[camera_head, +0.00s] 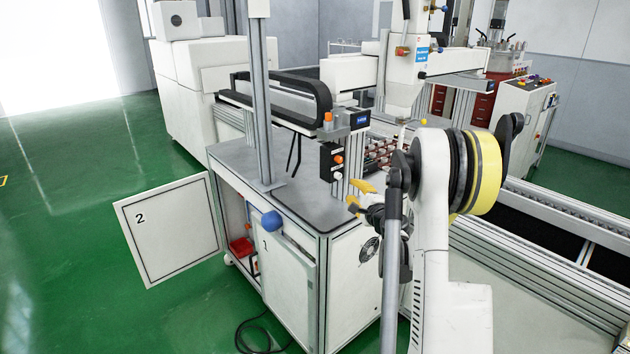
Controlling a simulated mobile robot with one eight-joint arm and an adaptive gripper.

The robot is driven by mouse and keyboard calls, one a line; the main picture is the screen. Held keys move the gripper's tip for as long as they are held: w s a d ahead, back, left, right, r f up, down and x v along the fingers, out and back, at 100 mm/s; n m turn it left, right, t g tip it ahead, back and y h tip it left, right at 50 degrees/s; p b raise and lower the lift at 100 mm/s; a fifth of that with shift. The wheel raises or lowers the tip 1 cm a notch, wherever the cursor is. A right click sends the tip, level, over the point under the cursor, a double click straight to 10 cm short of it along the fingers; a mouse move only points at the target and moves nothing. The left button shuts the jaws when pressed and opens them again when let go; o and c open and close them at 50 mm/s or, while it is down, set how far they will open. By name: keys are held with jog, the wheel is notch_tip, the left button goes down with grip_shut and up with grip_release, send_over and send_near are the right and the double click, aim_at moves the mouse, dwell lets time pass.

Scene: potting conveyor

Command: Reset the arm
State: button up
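My gripper (359,196) has yellow fingertips and shows right of the middle of the view, in front of the white workstation cabinet (343,285). The two tips are apart with nothing visible between them. My white and grey arm (433,190) is folded at the right, with a yellow-banded joint at its top. Part of the gripper body is dark and overlaps the arm.
Door 2 (170,229) of the cabinet stands swung open to the left. Door 1 (287,285) has a round blue thing (271,222) near its top. A red item (240,247) sits inside. A dark cable (262,338) lies on the green floor (70,220), which is clear at left.

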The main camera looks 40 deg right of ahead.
jog(key=s+a+r+n+g+y, duration=0.1)
jog(key=a+r+n+y, duration=0.2)
jog(key=a, duration=0.7)
jog(key=s+a+r+n+g+y, duration=0.1)
jog(key=a+r+n, duration=0.3)
jog(key=a, duration=0.5)
jog(key=s+a+r+n+g+y, duration=0.15)
jog(key=a+n, duration=0.35)
jog(key=a, duration=0.5)
jog(key=s+a+n+g+y, duration=0.1)
jog(key=s+a+n+g, duration=0.2)
jog(key=s+a+n, duration=0.55)
jog(key=s+a+f+n+g, duration=0.1)
jog(key=s+a+f, duration=0.1)
jog(key=s, duration=0.6)
jog(key=s+a+f+n+g+h, duration=0.1)
jog(key=s+a+f+n, duration=0.1)
jog(key=s, duration=0.7)
jog(key=shift+s+a+f+g, duration=0.25)
jog(key=shift+a+g, duration=0.1)
jog(key=shift+a, duration=0.55)
jog(key=shift+n+h, duration=0.25)
jog(key=shift+c, duration=0.5)
